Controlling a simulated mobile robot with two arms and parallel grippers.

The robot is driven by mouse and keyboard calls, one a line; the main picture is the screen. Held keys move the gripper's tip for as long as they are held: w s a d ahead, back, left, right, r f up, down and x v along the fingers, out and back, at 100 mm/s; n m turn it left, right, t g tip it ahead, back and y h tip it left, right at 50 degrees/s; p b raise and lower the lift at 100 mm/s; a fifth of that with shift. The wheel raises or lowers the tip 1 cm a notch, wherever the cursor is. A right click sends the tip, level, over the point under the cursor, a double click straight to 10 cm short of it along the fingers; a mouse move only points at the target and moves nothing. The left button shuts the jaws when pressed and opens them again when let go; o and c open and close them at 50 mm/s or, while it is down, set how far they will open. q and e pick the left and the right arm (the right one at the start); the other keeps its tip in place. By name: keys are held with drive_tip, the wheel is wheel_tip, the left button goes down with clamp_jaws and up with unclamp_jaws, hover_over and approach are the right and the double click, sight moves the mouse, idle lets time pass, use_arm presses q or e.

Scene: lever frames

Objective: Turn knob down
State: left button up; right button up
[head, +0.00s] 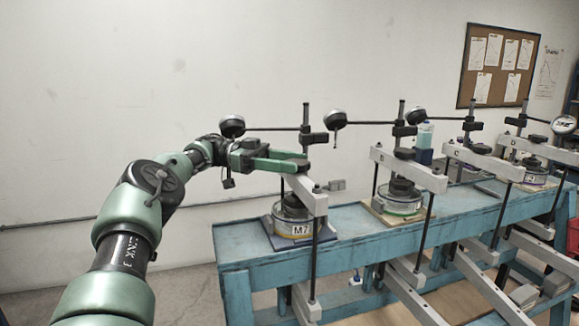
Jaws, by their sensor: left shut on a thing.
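My left gripper (302,161) reaches in from the left, with its green fingers at the upright post of the nearest lever frame. It is shut on a dark part there, which I take to be the knob; the fingers hide most of it. A black clamp (316,138) on the post shows just above the fingertips. The white lever beam (305,194) of this frame lies just below the gripper. Under it stands a round cell (292,213) with a label reading M7. My right gripper is not in view.
A blue bench (350,222) carries several similar lever frames to the right. Dial gauges (335,119) on thin horizontal rods stick out near the gripper. A bottle (424,136) stands farther back. The wall on the left is clear.

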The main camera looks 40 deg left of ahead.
use_arm(q)
drive_tip(key=shift+f, duration=0.15)
idle(0.3)
drive_tip(key=o, duration=1.4)
drive_tip(key=shift+d, duration=0.1)
drive_tip(key=shift+c, duration=0.2)
drive_tip(key=shift+r, duration=0.2)
